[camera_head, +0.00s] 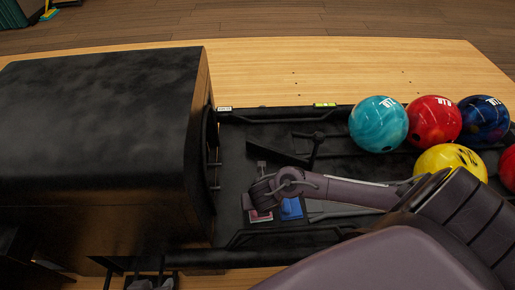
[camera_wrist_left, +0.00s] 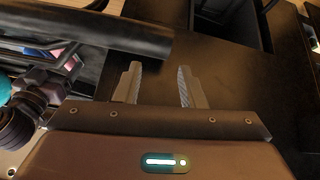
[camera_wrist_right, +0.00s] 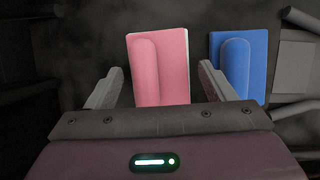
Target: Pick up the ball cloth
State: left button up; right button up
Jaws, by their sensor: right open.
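A pink folded cloth (camera_head: 261,217) and a blue folded cloth (camera_head: 291,208) lie side by side on the black ball return's bed, close to its hood. In the right wrist view the pink cloth (camera_wrist_right: 160,68) shows between the fingertips of my open right gripper (camera_wrist_right: 160,76), and the blue cloth (camera_wrist_right: 238,68) lies just right of the right finger. I cannot tell whether the fingers touch the pink cloth. My left gripper (camera_head: 150,282) is at the bottom edge of the head view; its fingers (camera_wrist_left: 160,84) are apart and empty in the left wrist view.
The big black hood (camera_head: 105,115) stands left of the cloths. Teal (camera_head: 378,123), red (camera_head: 433,121), dark blue (camera_head: 484,119) and yellow (camera_head: 450,161) balls rest on the rack at right. A small yellow-green item (camera_head: 324,105) lies on the far rim. Wooden floor lies beyond.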

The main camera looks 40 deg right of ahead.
jog(key=shift+w+d+f, duration=0.1)
jog(key=shift+w+f, duration=0.15)
jog(key=shift+f, duration=0.3)
pick_arm(q)
jog(key=shift+w+d+r+t+h, duration=0.35)
jog(key=shift+w+r+t, duration=0.2)
jog(key=shift+w, duration=0.2)
pick_arm(e)
jog(key=c, duration=0.7)
jog(key=shift+r, duration=0.1)
jog(key=shift+c, duration=0.2)
jog(key=shift+r, duration=0.15)
notch_tip(320, 180, up, 3)
jog(key=shift+f+p, duration=0.15)
jog(key=shift+p, duration=0.7)
pick_arm(q)
jog(key=s+a+n+g+y+p, duration=0.1)
jog(key=s+a+g+y+p, duration=0.4)
jog(key=a, duration=0.3)
jog(key=s+a+f+p, duration=0.1)
jog(key=f+p, duration=0.2)
jog(key=f, duration=0.5)
jog(key=a+f+n+h+p, duration=0.1)
jog(key=a+f+p, duration=0.1)
jog(key=f, duration=0.7)
jog(key=shift+s+p, duration=0.35)
jog(key=shift+p, duration=0.2)
pick_arm(e)
notch_tip(320, 180, up, 17)
